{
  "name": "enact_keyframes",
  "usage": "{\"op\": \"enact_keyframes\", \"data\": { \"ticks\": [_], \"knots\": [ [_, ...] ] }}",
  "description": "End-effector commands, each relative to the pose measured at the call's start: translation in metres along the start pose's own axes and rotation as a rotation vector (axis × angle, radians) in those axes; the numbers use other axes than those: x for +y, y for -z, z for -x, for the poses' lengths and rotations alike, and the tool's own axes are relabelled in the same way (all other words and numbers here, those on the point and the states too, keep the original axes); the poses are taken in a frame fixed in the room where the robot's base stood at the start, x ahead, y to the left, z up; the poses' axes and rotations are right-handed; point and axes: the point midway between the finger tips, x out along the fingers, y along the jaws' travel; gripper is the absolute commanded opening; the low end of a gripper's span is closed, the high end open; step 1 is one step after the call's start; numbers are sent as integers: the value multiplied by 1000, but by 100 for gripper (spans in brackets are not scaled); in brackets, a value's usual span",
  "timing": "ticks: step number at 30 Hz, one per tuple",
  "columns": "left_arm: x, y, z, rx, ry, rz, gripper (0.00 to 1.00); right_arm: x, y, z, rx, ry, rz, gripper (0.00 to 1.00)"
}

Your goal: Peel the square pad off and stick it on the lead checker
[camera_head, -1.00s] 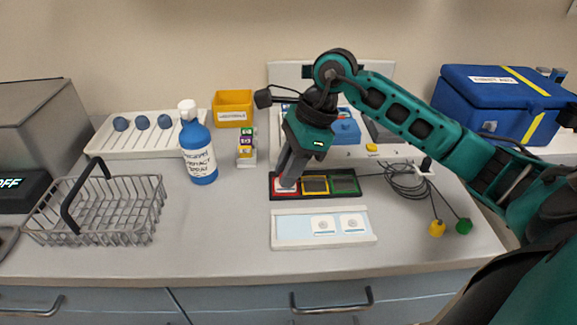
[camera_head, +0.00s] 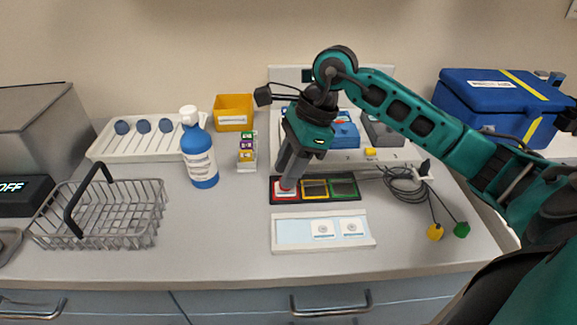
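My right gripper (camera_head: 288,184) reaches in from the right and points down at the red section of a black strip (camera_head: 330,199) with red, yellow and green sections. A white piece (camera_head: 286,193) lies in the red section under its tips; the fingers overlap, so I cannot tell whether they grip it. A white-framed pale blue sheet (camera_head: 292,231) lies in front. On its right half are two white pads, a left one (camera_head: 323,229) and a right one (camera_head: 352,228); its left half is bare. I cannot tell for sure which thing is the lead checker. My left gripper is out of view.
A blue-and-white bottle (camera_head: 199,155), a small colored dispenser (camera_head: 246,157) and a wire basket (camera_head: 100,228) stand left. Coiled black leads (camera_head: 402,185) with yellow (camera_head: 435,232) and green (camera_head: 462,229) ends lie right. A blue cooler (camera_head: 490,100) is behind. The counter's front is clear.

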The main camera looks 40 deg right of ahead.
Motion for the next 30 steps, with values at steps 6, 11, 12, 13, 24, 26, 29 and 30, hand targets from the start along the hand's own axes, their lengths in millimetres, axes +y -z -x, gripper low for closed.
{"op": "enact_keyframes", "data": {
  "ticks": [6,11,12,13,24,26,29,30],
  "knots": [
    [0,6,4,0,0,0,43,0,-4,10,1,2,0,34],
    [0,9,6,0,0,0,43,0,-6,16,1,2,0,34],
    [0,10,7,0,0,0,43,0,-7,18,1,2,0,34],
    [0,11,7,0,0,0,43,0,-8,19,1,2,0,34],
    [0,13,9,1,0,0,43,0,-10,23,0,0,0,34],
    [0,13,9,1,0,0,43,0,-10,23,0,1,0,35],
    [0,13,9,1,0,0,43,0,-10,23,0,1,0,45],
    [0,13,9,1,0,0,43,0,-10,23,0,1,0,49]
  ]
}}
